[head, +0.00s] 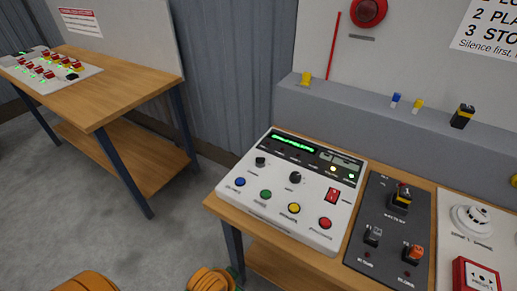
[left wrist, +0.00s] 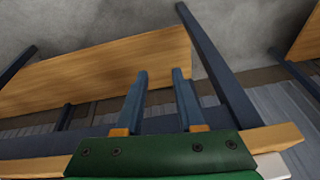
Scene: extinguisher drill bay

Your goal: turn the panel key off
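The white control panel (head: 258,205) sits on a wooden bench, with a lit green display (head: 293,143). It carries two small dark round controls, one at the left (head: 260,162) and a larger one near the middle (head: 295,178). I cannot tell from their size which is the key, nor read its setting. A yellow lamp (head: 333,169) and a green lamp (head: 351,175) are lit. My left gripper (left wrist: 159,72) shows in the left wrist view with its two blue fingers apart and nothing between them. In the head view its fingers are not visible. My right gripper is not in view.
The panel also has a red rocker switch (head: 333,195) and several coloured buttons. A dark switch plate (head: 378,237) and a white detector board (head: 452,241) lie to its right. A grey ledge (head: 350,115) runs behind. Another wooden table (head: 110,90) stands at left, with open floor between.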

